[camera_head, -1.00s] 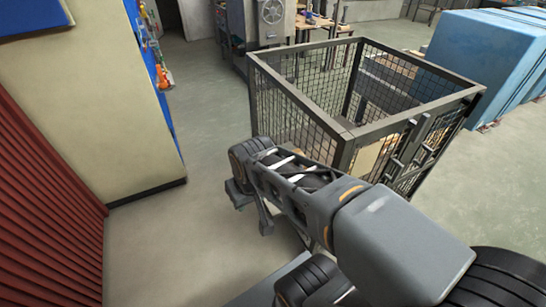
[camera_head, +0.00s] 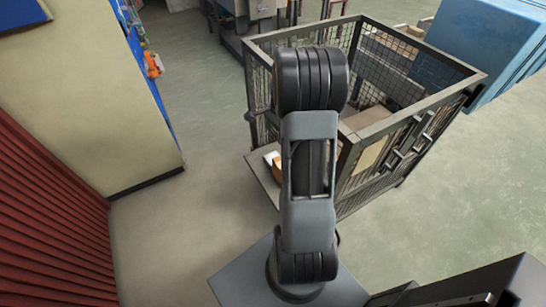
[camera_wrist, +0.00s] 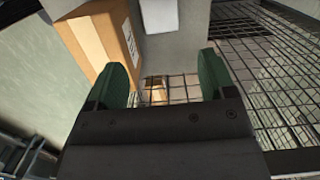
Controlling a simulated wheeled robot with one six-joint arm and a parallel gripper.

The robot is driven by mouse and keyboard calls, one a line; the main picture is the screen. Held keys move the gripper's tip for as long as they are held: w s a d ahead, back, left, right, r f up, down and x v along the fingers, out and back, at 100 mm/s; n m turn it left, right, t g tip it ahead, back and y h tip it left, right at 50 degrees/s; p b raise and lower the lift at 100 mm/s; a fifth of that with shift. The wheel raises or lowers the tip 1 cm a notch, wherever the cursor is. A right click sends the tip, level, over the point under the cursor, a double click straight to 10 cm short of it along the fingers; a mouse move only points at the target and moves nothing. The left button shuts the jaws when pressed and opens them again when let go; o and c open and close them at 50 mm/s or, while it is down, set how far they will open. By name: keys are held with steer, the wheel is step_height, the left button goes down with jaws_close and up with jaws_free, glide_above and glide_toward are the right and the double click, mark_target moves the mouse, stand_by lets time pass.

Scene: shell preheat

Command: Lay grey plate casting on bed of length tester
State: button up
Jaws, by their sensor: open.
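My gripper (camera_wrist: 163,72) is open, with two green fingers apart and nothing between them in the wrist view. It faces a grey surface (camera_wrist: 183,52) with a cardboard box (camera_wrist: 97,40) to the left and a white item (camera_wrist: 158,16) at the top. In the head view my arm hides the gripper. I cannot make out the grey plate casting or the length tester's bed in either view.
A dark mesh cage (camera_head: 402,115) stands right of and behind my arm. A grey ledge (camera_head: 262,183) at its left side carries a small orange-brown box (camera_head: 277,168). A cream wall (camera_head: 95,105) and red shutter (camera_head: 45,215) stand left. The floor between is clear.

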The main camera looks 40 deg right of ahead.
glide_above(274, 156)
steer(key=f, duration=0.7)
steer(key=shift+s+f, duration=0.1)
steer(key=shift+s, duration=0.25)
steer(key=shift+a+f, duration=0.2)
steer(key=shift+f, duration=1.45)
steer(key=shift+a+f, duration=0.15)
steer(key=shift+f, duration=1.45)
steer(key=c, duration=0.9)
steer(key=shift+r, duration=0.15)
